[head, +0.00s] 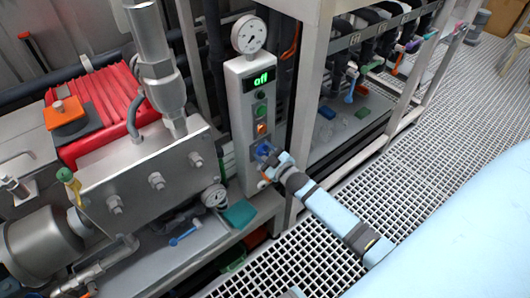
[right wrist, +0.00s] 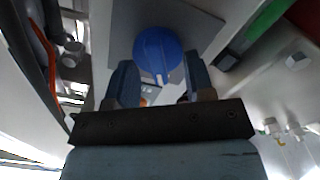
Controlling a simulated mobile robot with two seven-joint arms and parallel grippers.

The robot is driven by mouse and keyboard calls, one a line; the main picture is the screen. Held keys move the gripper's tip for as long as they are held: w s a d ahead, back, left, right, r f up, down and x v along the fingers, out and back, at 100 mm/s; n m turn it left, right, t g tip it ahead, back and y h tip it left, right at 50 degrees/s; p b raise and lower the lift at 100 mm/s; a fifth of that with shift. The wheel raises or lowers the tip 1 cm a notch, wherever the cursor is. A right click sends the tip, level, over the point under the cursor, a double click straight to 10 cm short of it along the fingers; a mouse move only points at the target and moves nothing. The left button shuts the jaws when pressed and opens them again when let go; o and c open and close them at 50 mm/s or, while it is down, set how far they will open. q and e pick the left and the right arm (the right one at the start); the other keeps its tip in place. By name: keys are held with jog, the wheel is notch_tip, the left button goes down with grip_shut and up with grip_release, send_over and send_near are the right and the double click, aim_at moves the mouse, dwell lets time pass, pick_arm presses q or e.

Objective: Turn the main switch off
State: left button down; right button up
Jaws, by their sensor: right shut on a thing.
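The main switch is a blue round knob (right wrist: 158,52) with a white pointer mark, on the front of a grey control box (head: 240,142). It also shows small in the head view (head: 263,149), partly covered by my gripper. My right gripper (head: 268,160) is shut on the knob; in the right wrist view its two dark fingers (right wrist: 155,85) stand on either side of it. The box's display (head: 261,80) reads "off" in green letters. My left gripper is not in view.
A green button (head: 261,109) and an orange button (head: 261,128) sit above the knob. A pressure gauge (head: 249,34) tops the box. Red-covered machinery (head: 97,110) stands to the left, a steel frame (head: 308,90) to the right. Grating floor (head: 440,120) lies right.

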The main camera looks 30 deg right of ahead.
jog(key=o, duration=0.9)
pick_arm(q)
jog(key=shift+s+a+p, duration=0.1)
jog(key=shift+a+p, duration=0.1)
jog(key=shift+p, duration=0.7)
pick_arm(e)
jog(key=s, duration=0.9)
jog(key=s+d, duration=0.1)
jog(key=s, duration=0.3)
jog(key=shift+s, duration=0.4)
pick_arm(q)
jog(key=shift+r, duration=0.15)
